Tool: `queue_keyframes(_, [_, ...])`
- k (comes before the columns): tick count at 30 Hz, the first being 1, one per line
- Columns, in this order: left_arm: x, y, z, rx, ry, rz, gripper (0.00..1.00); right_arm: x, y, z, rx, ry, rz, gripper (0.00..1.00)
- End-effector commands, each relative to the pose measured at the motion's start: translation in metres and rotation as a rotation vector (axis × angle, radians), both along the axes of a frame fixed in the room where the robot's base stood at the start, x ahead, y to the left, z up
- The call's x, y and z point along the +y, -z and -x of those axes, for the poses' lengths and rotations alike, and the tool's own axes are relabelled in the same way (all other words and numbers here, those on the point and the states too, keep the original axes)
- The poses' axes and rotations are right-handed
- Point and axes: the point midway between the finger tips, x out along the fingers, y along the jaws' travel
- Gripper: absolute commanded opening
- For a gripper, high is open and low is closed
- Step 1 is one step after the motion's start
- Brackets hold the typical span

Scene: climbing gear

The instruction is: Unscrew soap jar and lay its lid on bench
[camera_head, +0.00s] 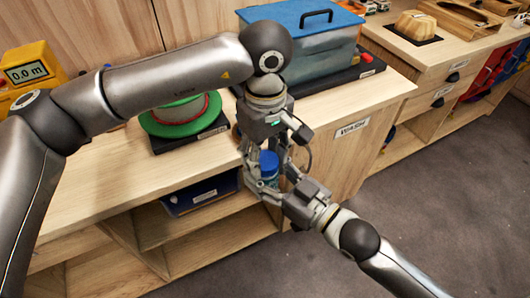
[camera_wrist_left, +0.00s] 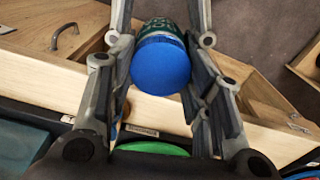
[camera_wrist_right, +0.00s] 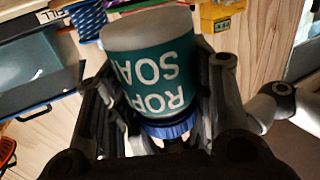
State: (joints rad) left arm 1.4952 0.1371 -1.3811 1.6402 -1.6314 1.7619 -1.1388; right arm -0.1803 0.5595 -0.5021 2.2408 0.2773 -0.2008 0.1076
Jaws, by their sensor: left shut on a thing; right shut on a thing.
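The soap jar has a white body with a teal "ROPE SOAP" label (camera_wrist_right: 155,75) and a ribbed blue lid (camera_wrist_right: 172,128). In the head view the blue lid (camera_head: 269,160) shows between both grippers, just off the front edge of the wooden bench (camera_head: 110,185). My left gripper (camera_head: 267,166) comes from above and is shut on the lid; the left wrist view shows the lid's round top (camera_wrist_left: 160,66) between its fingers. My right gripper (camera_head: 268,183) comes from the lower right and is shut on the jar's body, mostly hidden by fingers. I cannot tell whether the lid is loose.
On the bench stand a green spool (camera_head: 180,115) on a dark base, a blue-lidded bin (camera_head: 310,50) and a yellow meter (camera_head: 30,75). Open shelves with a dark blue box (camera_head: 202,194) lie below. The bench top at left front is clear.

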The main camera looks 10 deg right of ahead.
Motion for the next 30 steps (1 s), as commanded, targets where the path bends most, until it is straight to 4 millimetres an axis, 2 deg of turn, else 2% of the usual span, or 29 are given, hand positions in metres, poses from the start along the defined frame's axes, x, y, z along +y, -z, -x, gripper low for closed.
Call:
queue_keyframes(1, [-0.0043,-0.0008,0.0019,0.002,-0.073,0.012,0.17,0.0024,-0.0019,0.0014,-0.004,-0.005,-0.003,0.00])
queue_keyframes(30, [0.0018,-0.0024,-0.0012,-0.007,-1.754,0.012,0.17,0.0035,-0.0025,0.0030,-0.004,-0.008,-0.006,0.00])
